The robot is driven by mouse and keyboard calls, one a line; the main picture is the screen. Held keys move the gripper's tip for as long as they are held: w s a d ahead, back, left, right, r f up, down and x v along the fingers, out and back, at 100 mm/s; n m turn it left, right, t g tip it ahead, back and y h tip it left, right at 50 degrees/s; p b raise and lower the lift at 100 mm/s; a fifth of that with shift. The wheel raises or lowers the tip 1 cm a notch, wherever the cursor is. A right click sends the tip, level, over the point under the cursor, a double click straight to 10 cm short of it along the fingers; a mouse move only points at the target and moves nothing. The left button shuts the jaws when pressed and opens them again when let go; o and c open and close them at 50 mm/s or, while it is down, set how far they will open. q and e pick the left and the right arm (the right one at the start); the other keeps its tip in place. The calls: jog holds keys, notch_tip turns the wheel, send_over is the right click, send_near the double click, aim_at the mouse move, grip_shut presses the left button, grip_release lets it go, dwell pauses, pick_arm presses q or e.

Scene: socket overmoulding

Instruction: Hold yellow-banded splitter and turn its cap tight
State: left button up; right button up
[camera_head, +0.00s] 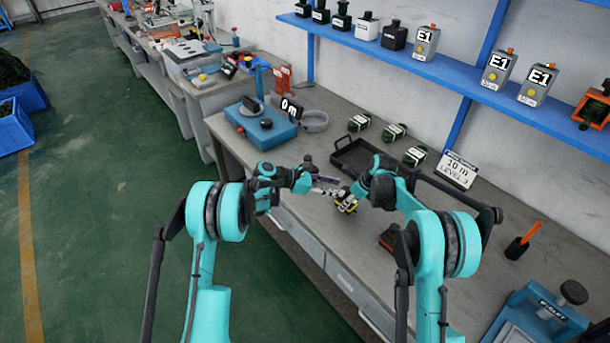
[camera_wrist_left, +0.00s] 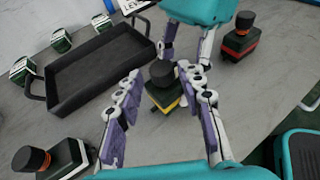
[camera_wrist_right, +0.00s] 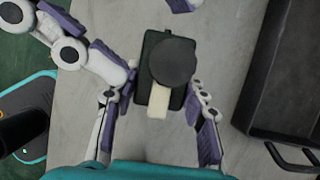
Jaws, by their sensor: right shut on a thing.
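The yellow-banded splitter (camera_head: 345,205) is a small dark block with a yellow band, near the front of the bench. It also shows in the left wrist view (camera_wrist_left: 166,102), with its round black cap (camera_wrist_left: 161,72) on top. My right gripper (camera_head: 352,195) is shut on the splitter's body; in the right wrist view the splitter (camera_wrist_right: 155,97) sits between its fingers, a pale tab sticking out below the cap (camera_wrist_right: 172,61). My left gripper (camera_head: 328,186) is open, its fingers spread on either side of the cap's line and apart from it. Thread engagement is not visible.
A black tray (camera_wrist_left: 60,108) lies beside the splitter, with several green-and-black blocks behind it. A red-banded splitter (camera_wrist_left: 238,40) stands to the right in the left wrist view. Another capped block (camera_wrist_left: 70,155) is at lower left. A blue device (camera_head: 268,128) stands further left.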

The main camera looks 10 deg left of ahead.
pick_arm(q)
jog(key=v, duration=0.7)
jog(key=m+g+h, duration=0.1)
jog(key=m+g, duration=0.4)
send_near(346, 190)
jog(key=shift+n, duration=0.3)
jog(key=x, duration=1)
jog(key=shift+w+d+r, duration=0.15)
jog(key=shift+w+d, duration=0.05)
jog(key=shift+w, duration=0.05)
jog(key=n+t, duration=0.3)
jog(key=shift+s+a, duration=0.15)
jog(key=v, duration=1.2)
jog(key=s+r+m+t+y, duration=0.1)
jog(key=s+r+m+y, duration=0.8)
jog(key=s+r, duration=0.6)
notch_tip(346, 190, up, 2)
jog(key=shift+s+r+m+y, duration=0.1)
jog(key=shift+s+m+y, duration=0.25)
jog(key=shift+y, duration=0.85)
